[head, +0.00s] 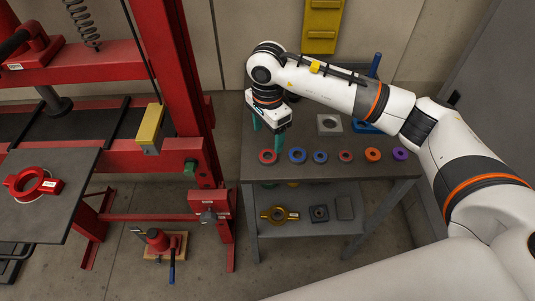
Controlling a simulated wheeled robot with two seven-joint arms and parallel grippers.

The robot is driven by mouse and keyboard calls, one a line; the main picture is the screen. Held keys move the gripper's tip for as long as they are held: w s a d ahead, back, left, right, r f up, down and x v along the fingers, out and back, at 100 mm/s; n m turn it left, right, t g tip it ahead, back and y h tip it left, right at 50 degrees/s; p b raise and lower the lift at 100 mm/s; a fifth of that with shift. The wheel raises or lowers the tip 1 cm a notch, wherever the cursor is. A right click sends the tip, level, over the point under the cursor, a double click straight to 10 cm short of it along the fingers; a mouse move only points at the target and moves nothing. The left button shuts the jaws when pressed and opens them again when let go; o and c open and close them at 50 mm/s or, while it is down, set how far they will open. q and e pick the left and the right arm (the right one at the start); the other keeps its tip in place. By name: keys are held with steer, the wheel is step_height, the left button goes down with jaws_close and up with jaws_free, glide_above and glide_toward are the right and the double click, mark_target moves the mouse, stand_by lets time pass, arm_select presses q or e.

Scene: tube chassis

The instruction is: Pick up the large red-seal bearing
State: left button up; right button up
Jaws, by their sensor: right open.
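The large red-seal bearing (268,157) lies at the left end of a row of ring-shaped bearings along the front of the grey table. A smaller reddish bearing (345,156) lies further right in the same row. My right gripper (266,134) points down just behind and above the large red-seal bearing. Its green fingers are spread apart with nothing seen between them. It appears clear of the bearing. My left gripper is not in view.
Blue bearings (298,155), an orange bearing (373,154) and a purple bearing (400,154) share the row on the table (330,174). A grey block (330,125) stands behind. A red press frame (183,80) rises left of the table. A lower shelf (290,228) holds parts.

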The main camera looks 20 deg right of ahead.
mark_target(268, 155)
step_height(268, 155, down, 3)
steer(key=shift+r, duration=0.1)
steer(key=f+p, duration=0.2)
steer(key=f, duration=0.2)
steer(key=shift+w+f, duration=0.1)
steer(key=shift+w, duration=0.1)
steer(key=shift+f, duration=0.5)
steer(key=c, duration=1.1)
